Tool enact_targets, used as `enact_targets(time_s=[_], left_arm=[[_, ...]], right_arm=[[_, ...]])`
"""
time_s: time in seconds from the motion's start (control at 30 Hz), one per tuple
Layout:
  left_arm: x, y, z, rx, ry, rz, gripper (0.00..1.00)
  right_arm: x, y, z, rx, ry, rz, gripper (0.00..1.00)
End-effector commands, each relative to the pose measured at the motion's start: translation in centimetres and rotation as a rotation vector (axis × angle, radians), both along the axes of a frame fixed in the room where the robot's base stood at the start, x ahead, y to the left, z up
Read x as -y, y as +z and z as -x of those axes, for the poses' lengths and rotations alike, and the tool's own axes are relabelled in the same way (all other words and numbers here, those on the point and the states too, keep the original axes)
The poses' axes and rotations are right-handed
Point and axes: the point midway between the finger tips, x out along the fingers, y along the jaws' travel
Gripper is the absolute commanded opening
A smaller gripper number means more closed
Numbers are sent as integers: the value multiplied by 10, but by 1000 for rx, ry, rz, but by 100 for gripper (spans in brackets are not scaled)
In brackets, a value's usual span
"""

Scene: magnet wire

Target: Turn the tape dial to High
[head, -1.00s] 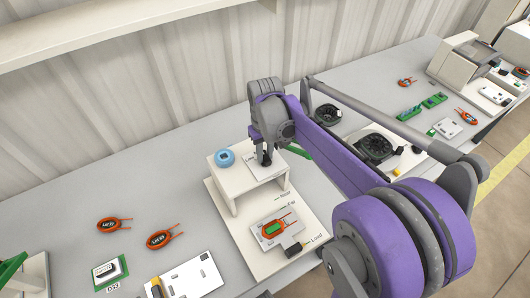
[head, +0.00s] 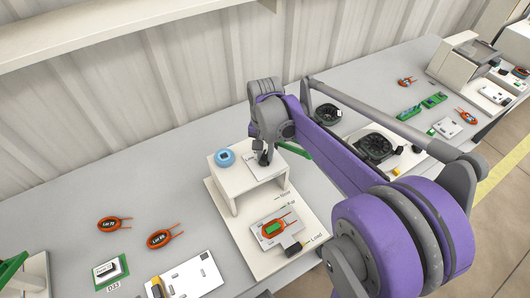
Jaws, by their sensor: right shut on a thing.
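The tape dial sits on top of the small white stand (head: 228,172), under my right gripper, and is mostly hidden by it. My right gripper (head: 264,158) points down at the right part of the stand's top and is shut on the dial. Part of a printed label (head: 250,157) shows just left of the fingers, but I cannot read the dial's setting. My left gripper is not in view.
A blue roll (head: 225,157) sits on the stand's top, left of my gripper. An orange coil with a green middle (head: 273,228) lies on the plate in front. Orange coils (head: 114,223) lie to the left. Black round parts (head: 375,148) stand beyond my right arm.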

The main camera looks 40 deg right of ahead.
Motion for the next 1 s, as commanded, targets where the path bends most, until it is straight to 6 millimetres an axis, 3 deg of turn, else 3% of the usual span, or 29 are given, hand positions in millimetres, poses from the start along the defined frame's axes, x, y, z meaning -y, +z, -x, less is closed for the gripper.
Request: enact_targets(time_s=[0.63,0.67,0.8,1.0], left_arm=[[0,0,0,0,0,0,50],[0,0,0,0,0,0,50],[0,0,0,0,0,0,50],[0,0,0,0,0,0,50]], right_arm=[[0,0,0,1,-52,1,0],[0,0,0,1,-52,1,28],[0,0,0,1,-52,1,54],[0,0,0,0,-51,0,55]])
